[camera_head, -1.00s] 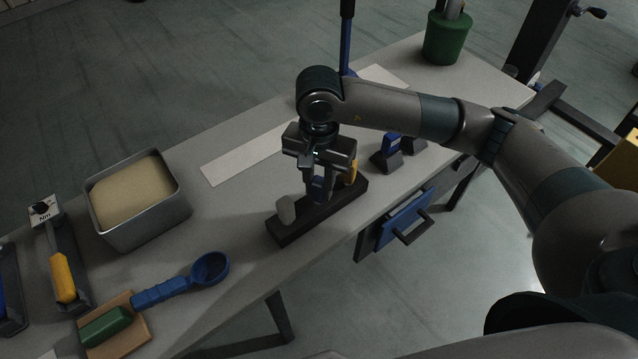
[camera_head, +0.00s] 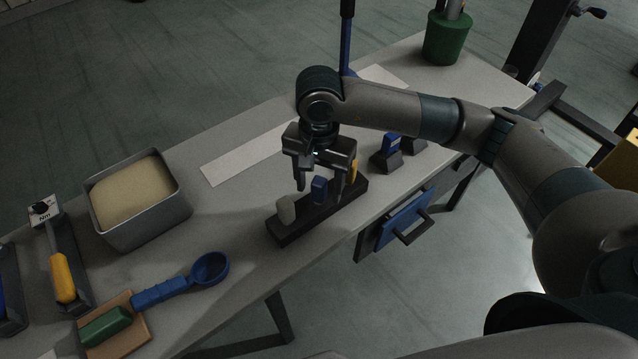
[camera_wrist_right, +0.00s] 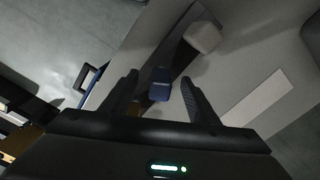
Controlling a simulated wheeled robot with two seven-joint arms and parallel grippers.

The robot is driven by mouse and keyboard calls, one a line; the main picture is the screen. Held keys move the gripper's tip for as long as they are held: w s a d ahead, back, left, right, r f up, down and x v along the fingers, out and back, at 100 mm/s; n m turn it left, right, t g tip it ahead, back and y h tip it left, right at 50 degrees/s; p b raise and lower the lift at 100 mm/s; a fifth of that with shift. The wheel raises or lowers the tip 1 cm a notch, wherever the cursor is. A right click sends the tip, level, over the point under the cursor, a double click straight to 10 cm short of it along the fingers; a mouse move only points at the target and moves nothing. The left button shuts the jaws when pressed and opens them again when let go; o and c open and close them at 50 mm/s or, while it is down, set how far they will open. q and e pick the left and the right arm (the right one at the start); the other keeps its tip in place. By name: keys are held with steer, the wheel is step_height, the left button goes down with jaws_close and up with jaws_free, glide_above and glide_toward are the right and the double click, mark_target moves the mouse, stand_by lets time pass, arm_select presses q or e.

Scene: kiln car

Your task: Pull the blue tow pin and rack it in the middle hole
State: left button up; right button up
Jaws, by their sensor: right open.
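The blue tow pin (camera_head: 319,187) stands in the middle of a dark rack block (camera_head: 304,227), between a pale grey pin (camera_head: 286,208) and a yellow pin (camera_head: 354,170). My right gripper (camera_head: 319,192) is open above the rack, with one finger on each side of the blue pin. The right wrist view shows the blue pin (camera_wrist_right: 160,84) between the spread fingers, with gaps beside it. The pin's lower part is hidden in the block. My left gripper is not in view.
Two dark holders stand right of the rack, one with a blue piece (camera_head: 391,146). A sand-filled metal bin (camera_head: 140,231), a blue scoop (camera_head: 181,283) and a green-handled block (camera_head: 106,326) lie left. A blue drawer front (camera_head: 403,220) hangs under the table's front edge.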

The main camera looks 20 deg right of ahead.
arm_select(q)
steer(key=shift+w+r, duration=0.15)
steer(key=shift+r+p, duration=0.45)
steer(key=shift+p, duration=0.05)
arm_select(e)
steer(key=shift+r, duration=2.25)
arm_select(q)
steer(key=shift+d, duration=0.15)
arm_select(e)
steer(key=shift+r, duration=0.15)
arm_select(q)
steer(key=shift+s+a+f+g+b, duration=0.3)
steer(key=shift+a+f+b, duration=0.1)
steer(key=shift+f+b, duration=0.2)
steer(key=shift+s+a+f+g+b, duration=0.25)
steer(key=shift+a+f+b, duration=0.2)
steer(key=shift+b, duration=0.2)
arm_select(e)
step_height(320, 180, up, 17)
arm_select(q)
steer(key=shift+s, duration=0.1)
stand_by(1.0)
